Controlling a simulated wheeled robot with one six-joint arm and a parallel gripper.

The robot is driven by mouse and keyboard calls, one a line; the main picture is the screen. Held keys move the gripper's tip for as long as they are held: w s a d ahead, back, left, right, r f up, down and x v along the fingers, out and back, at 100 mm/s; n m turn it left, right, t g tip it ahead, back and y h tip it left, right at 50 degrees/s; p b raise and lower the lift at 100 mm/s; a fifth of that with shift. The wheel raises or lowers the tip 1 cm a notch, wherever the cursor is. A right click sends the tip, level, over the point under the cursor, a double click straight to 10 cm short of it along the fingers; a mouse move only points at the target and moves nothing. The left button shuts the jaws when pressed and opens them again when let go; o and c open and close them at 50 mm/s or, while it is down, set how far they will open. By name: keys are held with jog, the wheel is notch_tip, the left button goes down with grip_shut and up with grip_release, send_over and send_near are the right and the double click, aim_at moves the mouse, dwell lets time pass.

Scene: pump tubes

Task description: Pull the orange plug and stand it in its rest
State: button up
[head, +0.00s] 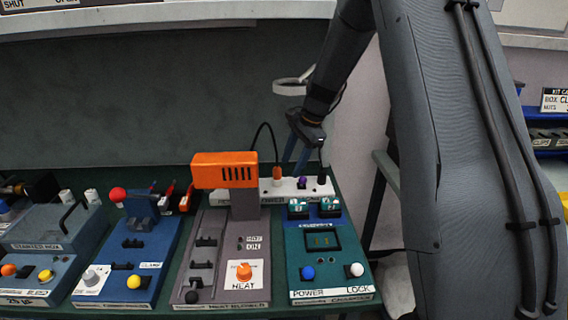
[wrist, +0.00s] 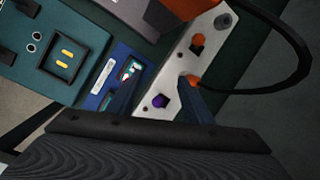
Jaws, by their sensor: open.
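The orange plug (head: 277,175) sits in the white power strip (head: 261,195) at the back of the bench, with a black cable looping up from it. In the wrist view the orange plug (wrist: 188,82) is partly hidden behind the tip of my right-hand finger. My gripper (head: 293,166) is open, pointing down above the strip.
The orange heater head (head: 224,170) stands left of the plug and hides part of the strip. A black plug (head: 321,179) stands at the strip's right end. The teal power box (head: 328,270) lies in front.

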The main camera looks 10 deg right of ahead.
aim_at(275, 166)
jog(key=w+f+m+y+b, duration=0.1)
jog(key=w+f, duration=0.1)
jog(key=w, duration=0.1)
jog(key=w+f+m+y, duration=0.1)
jog(key=w+m, duration=0.1)
jog(key=w, duration=0.2)
jog(key=w+f+m+b, duration=0.1)
jog(key=w+f+m, duration=0.1)
jog(key=w, duration=0.2)
jog(key=shift+a+f+g+y+b, duration=0.25)
jog(key=shift+f+g+y+b, duration=0.05)
jog(key=shift+f+y+b, duration=0.1)
jog(key=shift+a+f, duration=0.2)
jog(key=shift+a, duration=0.15)
jog(key=shift+p+x, duration=1.35)
jog(key=shift+x, duration=2.15)
grip_shut()
jog(key=shift+r, duration=0.1)
jog(key=shift+r, duration=0.7)
